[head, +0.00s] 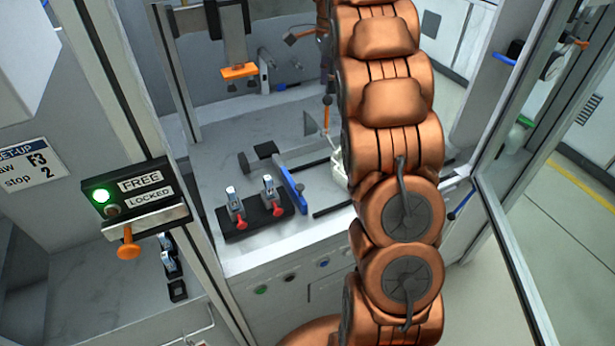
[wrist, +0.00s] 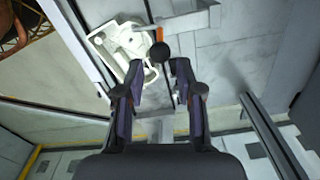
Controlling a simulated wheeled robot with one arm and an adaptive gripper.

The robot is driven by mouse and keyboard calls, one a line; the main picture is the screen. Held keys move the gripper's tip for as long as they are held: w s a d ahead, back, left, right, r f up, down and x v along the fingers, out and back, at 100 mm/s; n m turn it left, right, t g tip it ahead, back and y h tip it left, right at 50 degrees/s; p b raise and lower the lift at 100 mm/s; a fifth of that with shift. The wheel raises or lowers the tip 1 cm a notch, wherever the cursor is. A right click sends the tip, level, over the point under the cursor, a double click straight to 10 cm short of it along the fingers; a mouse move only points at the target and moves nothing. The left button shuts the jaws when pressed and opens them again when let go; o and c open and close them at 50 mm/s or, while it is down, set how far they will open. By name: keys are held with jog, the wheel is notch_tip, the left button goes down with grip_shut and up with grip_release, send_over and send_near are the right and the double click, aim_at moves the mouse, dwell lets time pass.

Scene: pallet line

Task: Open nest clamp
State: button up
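The nest clamp shows in the wrist view as a black ball knob (wrist: 160,52) with a bit of orange lever beside it, next to a white moulded part (wrist: 122,48). In the head view an orange lever (head: 327,117) with a dark knob stands upright beside the white part (head: 338,160), which my arm partly covers. My gripper (wrist: 158,72) is open, its two fingers apart with nothing held. The knob appears just beyond and between the fingertips; whether they touch it I cannot tell. In the head view my arm hides most of the gripper.
Two small clamps with red tips sit on a black block (head: 255,214) beside a blue bar (head: 286,186). An orange-tipped press (head: 238,70) hangs above the bench. The left panel (head: 135,190) shows a green light at FREE. A glazed door frame (head: 510,270) stands at right.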

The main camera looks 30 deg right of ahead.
jog(key=shift+s+a+r+n, duration=0.3)
jog(key=shift+a, duration=0.3)
jog(key=s+a+f+n, duration=0.2)
jog(key=s+a+n, duration=0.4)
jog(key=s+a, duration=0.3)
jog(key=s+a+f+n+g, duration=0.1)
jog(key=s+a+f+n, duration=0.1)
jog(key=s+a+n, duration=0.5)
jog(key=shift+s+a, duration=1.05)
jog(key=shift+s, duration=1.95)
jog(key=shift+f, duration=0.15)
